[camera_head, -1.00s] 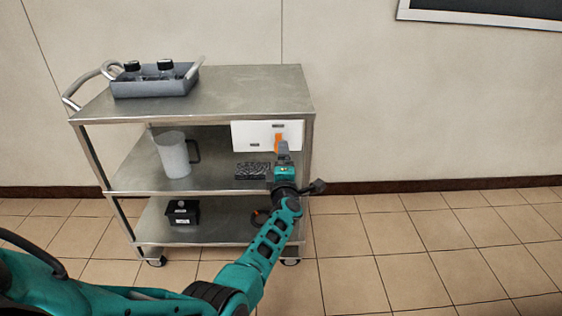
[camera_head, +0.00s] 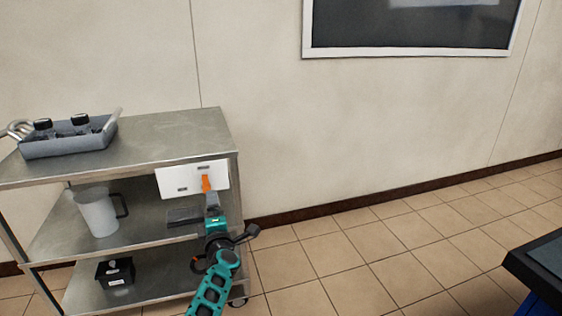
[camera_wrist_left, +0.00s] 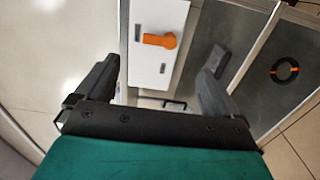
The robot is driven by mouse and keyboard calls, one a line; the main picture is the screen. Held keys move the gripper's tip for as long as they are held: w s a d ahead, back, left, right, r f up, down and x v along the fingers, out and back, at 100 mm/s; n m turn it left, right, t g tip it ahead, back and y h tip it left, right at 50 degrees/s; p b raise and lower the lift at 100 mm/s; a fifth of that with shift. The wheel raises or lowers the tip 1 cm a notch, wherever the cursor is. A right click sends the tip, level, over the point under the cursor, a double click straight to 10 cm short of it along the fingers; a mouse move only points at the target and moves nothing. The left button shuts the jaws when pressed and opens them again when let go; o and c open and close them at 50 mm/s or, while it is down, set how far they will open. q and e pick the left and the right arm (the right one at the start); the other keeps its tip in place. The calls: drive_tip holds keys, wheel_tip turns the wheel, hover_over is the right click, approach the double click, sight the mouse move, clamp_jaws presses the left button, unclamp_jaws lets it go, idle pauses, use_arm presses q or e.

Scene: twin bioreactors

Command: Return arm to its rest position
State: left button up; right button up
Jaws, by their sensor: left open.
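My left gripper (camera_head: 212,201) reaches from the bottom of the head view to the front of a metal cart. It is just in front of a white box (camera_head: 165,183) with an orange handle (camera_head: 206,183). In the left wrist view, the two black fingers of my left gripper (camera_wrist_left: 163,62) are spread wide with nothing between them. Beyond them are the orange handle (camera_wrist_left: 160,40) and the white box (camera_wrist_left: 152,75), apart from the fingers. My right gripper is not in view.
The cart (camera_head: 190,130) carries a grey tray (camera_head: 70,146) with two bottles, a pitcher (camera_head: 98,213), a dark flat block (camera_head: 184,216) and a black box (camera_head: 115,272). A black-and-orange ring (camera_wrist_left: 285,70) lies low. A dark table edge (camera_head: 530,275) is at right. Floor between is clear.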

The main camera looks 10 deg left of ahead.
use_arm(q)
drive_tip(key=s+d+f+m+g+h+p, duration=0.1)
drive_tip(key=s+d+m+h+p, duration=0.2)
drive_tip(key=s+m, duration=0.6)
drive_tip(key=s+d+f+m+g+h+p, duration=0.1)
drive_tip(key=s+d+m+g+h+p, duration=0.1)
drive_tip(key=s+d+m, duration=0.5)
drive_tip(key=s+d+f+m+g+h+p, duration=0.1)
drive_tip(key=s+d+m+h+p, duration=0.3)
drive_tip(key=s+m, duration=0.6)
drive_tip(key=s+d+h, duration=0.1)
drive_tip(key=s+h, duration=0.1)
drive_tip(key=s, duration=0.5)
drive_tip(key=shift+s+d+m, duration=0.25)
drive_tip(key=shift+s+m, duration=0.05)
drive_tip(key=shift+s+g, duration=0.1)
drive_tip(key=shift+g, duration=0.2)
drive_tip(key=shift+c, duration=0.3)
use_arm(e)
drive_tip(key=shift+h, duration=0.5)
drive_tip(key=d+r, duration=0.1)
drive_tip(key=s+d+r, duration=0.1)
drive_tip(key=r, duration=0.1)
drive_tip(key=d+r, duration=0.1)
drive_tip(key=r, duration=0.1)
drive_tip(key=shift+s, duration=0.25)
